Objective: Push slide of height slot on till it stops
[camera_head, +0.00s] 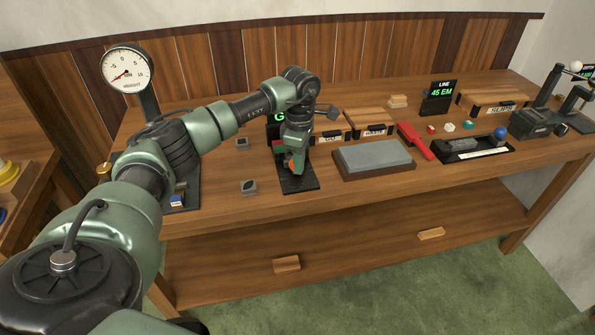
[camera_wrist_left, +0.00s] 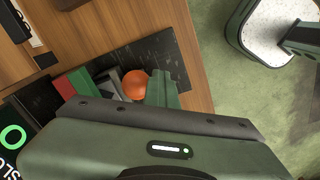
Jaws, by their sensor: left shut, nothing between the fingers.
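The height slot fixture stands on the bench on a black base plate (camera_head: 300,184), partly hidden by my arm. In the left wrist view its black plate (camera_wrist_left: 170,52) carries a red and green block (camera_wrist_left: 75,88), grey metal parts (camera_wrist_left: 108,82) and a round orange knob (camera_wrist_left: 134,85). My left gripper (camera_head: 294,166) points down over the plate, shut and empty. In the left wrist view its green finger (camera_wrist_left: 164,90) is right beside the orange knob; I cannot tell whether they touch. The slide's travel is mostly hidden. My right gripper is not in view.
A grey stone block (camera_head: 373,157) in a wooden tray lies right of the fixture. A lit display (camera_head: 275,118) stands behind my gripper. A dial gauge (camera_head: 127,69) stands at the back left. The bench's front edge is close.

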